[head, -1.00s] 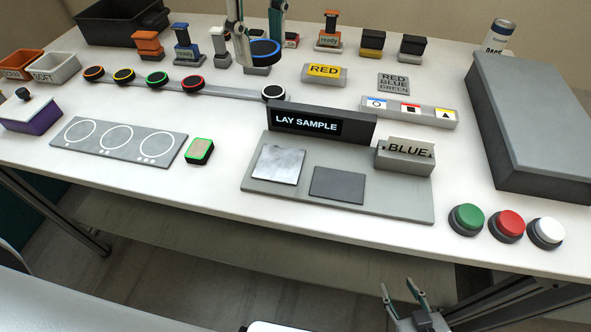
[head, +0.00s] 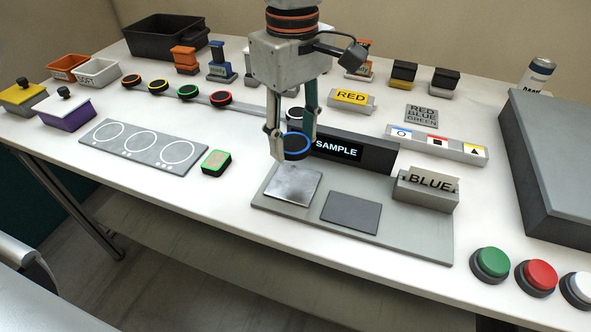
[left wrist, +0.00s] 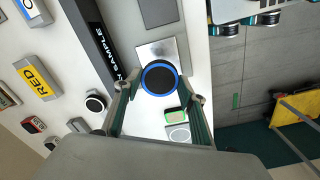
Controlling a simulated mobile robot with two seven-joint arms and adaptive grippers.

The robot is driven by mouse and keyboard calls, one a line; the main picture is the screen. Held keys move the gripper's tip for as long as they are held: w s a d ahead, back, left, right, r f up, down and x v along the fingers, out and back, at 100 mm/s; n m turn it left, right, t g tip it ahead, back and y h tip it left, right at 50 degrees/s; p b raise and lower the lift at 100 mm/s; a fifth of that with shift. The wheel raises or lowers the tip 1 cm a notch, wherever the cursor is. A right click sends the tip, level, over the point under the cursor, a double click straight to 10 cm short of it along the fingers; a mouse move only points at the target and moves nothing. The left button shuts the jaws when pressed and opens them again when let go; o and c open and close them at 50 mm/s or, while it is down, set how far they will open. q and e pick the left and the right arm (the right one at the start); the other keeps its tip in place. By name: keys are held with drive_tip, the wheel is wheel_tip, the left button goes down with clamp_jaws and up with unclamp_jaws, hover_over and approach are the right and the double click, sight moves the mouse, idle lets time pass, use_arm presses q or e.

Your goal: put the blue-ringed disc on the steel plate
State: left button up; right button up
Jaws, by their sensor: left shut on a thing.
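The blue-ringed disc (head: 297,146) is dark with a blue rim. My left gripper (head: 292,140) is shut on it, one finger on each side, and holds it above the table. The left wrist view shows the same disc (left wrist: 160,78) between the fingertips, overlapping part of the steel plate. The steel plate (head: 292,185) is a shiny square on the left part of the grey base, bare, just below and in front of the disc. It also shows in the left wrist view (left wrist: 150,50). My right gripper is not in view.
A dark grey plate (head: 351,213) lies to the right of the steel plate. The "LAY SAMPLE" sign (head: 370,154) stands close behind, partly covered by my gripper. A "BLUE" card holder (head: 426,190) stands at the base's right. A small green-edged block (head: 216,163) lies left.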

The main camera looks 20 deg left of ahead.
sight(294, 183)
use_arm(q)
drive_tip(key=shift+f, duration=1.45)
wheel_tip(294, 183, down, 5)
drive_tip(key=shift+b, duration=0.6)
drive_tip(key=shift+f, duration=0.25)
drive_tip(key=shift+f, duration=0.1)
drive_tip(key=o, duration=1.1)
